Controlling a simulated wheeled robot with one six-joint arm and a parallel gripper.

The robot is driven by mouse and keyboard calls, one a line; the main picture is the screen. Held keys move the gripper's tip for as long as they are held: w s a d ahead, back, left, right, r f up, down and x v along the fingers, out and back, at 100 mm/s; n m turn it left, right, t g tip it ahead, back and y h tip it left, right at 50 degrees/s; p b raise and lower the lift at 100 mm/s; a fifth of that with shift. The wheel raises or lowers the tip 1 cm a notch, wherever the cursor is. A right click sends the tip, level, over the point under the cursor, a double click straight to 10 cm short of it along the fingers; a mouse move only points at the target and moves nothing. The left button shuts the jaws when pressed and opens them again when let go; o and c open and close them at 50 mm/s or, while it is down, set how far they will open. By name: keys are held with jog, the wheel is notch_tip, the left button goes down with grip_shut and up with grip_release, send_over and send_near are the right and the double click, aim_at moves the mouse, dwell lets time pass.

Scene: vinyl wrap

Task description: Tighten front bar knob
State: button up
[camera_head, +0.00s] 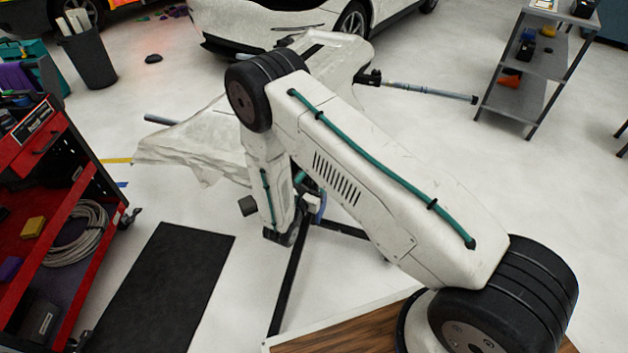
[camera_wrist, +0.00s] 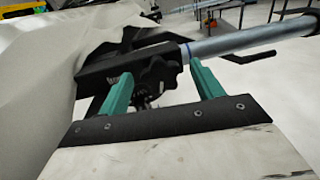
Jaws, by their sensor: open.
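In the wrist view, a black lobed knob (camera_wrist: 157,72) sits on a black clamp (camera_wrist: 115,68) beside a silver bar (camera_wrist: 235,42). My gripper (camera_wrist: 161,70) is open, with one teal finger to the left of the knob and one to the right. The knob shows between the fingertips. I cannot tell whether either finger touches it. The left finger overlaps part of the clamp. In the head view, my arm covers the middle of the stand (camera_head: 290,285), and I cannot make out the knob or the fingertips there.
A pale wrapped panel (camera_head: 195,140) lies on the stand. Another bar (camera_head: 430,90) sticks out at the back right. A red tool cart (camera_head: 85,205) stands left, a grey shelf (camera_head: 535,65) at right. A black mat (camera_head: 165,285) lies on the floor. A white car (camera_head: 285,15) is behind.

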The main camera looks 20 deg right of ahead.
jog(key=c, duration=1)
jog(key=shift+s+d+f+m+t+y, duration=0.15)
jog(key=shift+m+t+y, duration=0.3)
jog(key=shift+m, duration=4.6)
jog(key=shift+s+d+f+m+t+y, duration=0.2)
jog(key=shift+m+y, duration=0.5)
jog(key=shift+m, duration=4.3)
jog(key=shift+w+a+f+m+t+y, duration=0.15)
jog(key=shift+m+t+y, duration=0.35)
jog(key=shift+m, duration=4.55)
jog(key=shift+s+d, duration=0.1)
